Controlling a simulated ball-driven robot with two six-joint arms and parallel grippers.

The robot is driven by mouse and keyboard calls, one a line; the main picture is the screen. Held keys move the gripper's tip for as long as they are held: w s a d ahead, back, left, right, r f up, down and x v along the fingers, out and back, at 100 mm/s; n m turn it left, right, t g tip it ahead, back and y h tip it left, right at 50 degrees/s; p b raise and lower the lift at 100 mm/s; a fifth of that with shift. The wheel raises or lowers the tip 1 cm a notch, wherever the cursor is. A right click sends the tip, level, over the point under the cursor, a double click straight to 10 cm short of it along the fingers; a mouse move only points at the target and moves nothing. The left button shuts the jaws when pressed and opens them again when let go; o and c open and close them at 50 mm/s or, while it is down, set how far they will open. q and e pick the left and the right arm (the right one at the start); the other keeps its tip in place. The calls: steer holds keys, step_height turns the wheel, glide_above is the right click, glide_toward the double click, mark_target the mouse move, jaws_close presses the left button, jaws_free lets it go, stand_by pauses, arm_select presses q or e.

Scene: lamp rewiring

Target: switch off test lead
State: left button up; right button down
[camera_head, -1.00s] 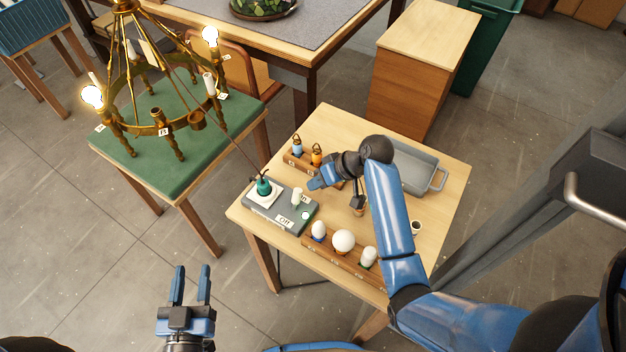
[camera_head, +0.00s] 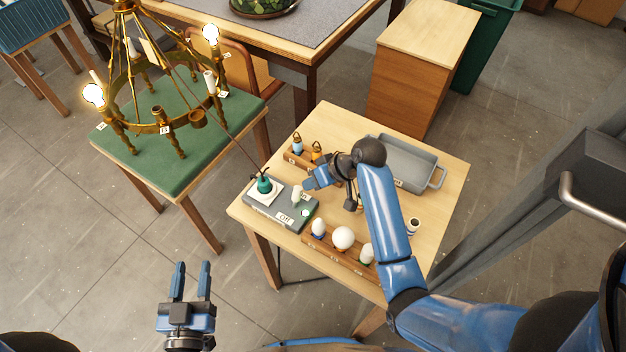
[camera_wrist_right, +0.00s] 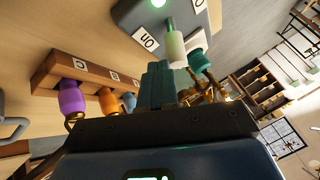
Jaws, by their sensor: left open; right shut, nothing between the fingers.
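The test lead box (camera_head: 270,213) is a grey box on the small wooden table, with "On" and "Off" labels. A pale upright switch lever (camera_head: 297,194) stands on it near the On label, and a small green light (camera_head: 306,211) glows near the Off label. A teal-green plug (camera_head: 264,184) sits on a white plate at the box's left. My right gripper (camera_head: 311,184) is shut and empty, just right of the lever. In the right wrist view the shut fingers (camera_wrist_right: 158,84) point at the lever (camera_wrist_right: 175,45), apparently apart from it. My left gripper (camera_head: 190,284) is open over the floor.
The brass chandelier (camera_head: 163,129) stands on a green-topped table, with two bulbs lit. A bulb rack (camera_head: 340,258), a socket rack (camera_head: 292,158) and a grey tray (camera_head: 408,165) share the small table. A thin cable runs from chandelier to plug.

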mark_target(297, 191)
steer(key=shift+s+a+r, duration=0.1)
steer(key=shift+s+r, duration=0.05)
steer(key=shift+s, duration=0.05)
steer(key=shift+s+a+r+n+t+h+p, duration=0.25)
steer(key=shift+s+t+h+p, duration=0.1)
steer(key=shift+t+p, duration=0.1)
steer(key=shift+s+a+r+n+t+h+p, duration=0.1)
steer(key=shift+s+a+n+t+h+p, duration=0.05)
steer(key=shift+s+a+t+h+p, duration=0.2)
steer(key=shift+s+a+r+n+t+h+p, duration=0.15)
steer(key=shift+s+a+n+t+h+p, duration=0.2)
steer(key=shift+s+t, duration=0.25)
steer(key=shift+s+a+n+t+h, duration=0.25)
steer(key=shift+s+a+t, duration=0.15)
steer(key=shift+s+t, duration=0.2)
steer(key=shift+w+d, duration=0.1)
steer(key=shift+w, duration=0.15)
steer(key=shift+r, duration=0.1)
steer(key=shift+r, duration=0.1)
steer(key=shift+r+p, duration=0.65)
steer(key=shift+p, duration=0.3)
